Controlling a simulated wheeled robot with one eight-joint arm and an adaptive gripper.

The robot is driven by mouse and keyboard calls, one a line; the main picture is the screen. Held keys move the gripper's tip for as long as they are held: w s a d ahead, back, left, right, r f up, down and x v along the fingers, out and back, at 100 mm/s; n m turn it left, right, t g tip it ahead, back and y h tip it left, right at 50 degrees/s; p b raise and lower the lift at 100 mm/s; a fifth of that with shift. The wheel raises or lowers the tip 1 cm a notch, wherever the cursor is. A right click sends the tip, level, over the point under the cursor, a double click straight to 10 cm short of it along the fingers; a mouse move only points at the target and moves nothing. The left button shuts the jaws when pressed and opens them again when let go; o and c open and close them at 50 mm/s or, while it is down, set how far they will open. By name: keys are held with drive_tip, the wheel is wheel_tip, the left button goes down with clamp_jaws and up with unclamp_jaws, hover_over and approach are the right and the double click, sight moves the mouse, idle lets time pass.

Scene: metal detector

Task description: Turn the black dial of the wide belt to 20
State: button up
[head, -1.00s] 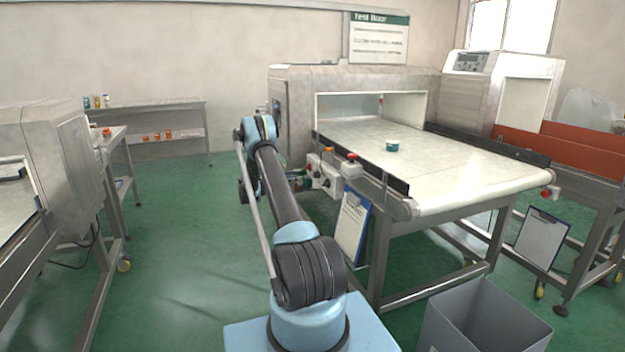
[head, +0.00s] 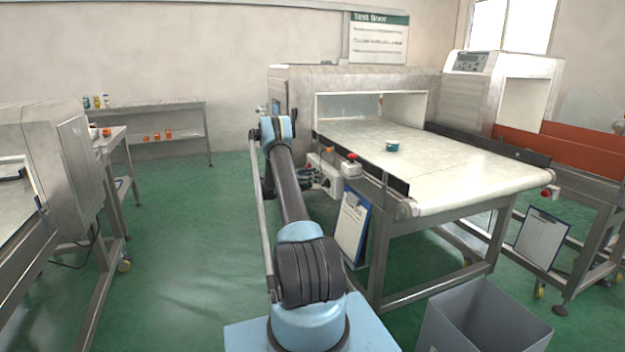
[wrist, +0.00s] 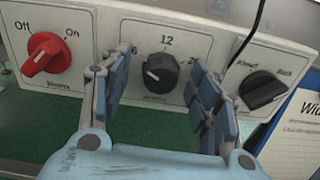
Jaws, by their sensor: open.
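The wide belt (head: 455,160) runs out of the metal detector, and its control box hangs at the near left side of the belt. In the wrist view the black dial (wrist: 160,72) sits mid-panel under the marks 6, 12 and 20; the 20 is partly hidden by a finger. Its pointer looks turned toward the upper left, though the exact reading is hard to tell. My gripper (wrist: 160,95) is open, with one finger on each side of the dial and a gap to it on both sides. In the head view my gripper (head: 318,178) is by the box, small and partly hidden.
A red Off/On knob (wrist: 46,54) is left of the dial and a black selector (wrist: 262,90) is right of it. A cable crosses the panel's right part. A clipboard (head: 352,228) hangs below. A teal cup (head: 392,146) stands on the belt; a grey bin (head: 480,320) is in front.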

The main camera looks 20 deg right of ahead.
drive_tip(key=c, duration=1.1)
drive_tip(key=shift+o, duration=0.2)
drive_tip(key=shift+m, duration=0.3)
drive_tip(key=m, duration=2.3)
drive_tip(key=shift+s+f, duration=0.15)
drive_tip(key=shift+f, duration=0.05)
drive_tip(key=shift+m, duration=0.3)
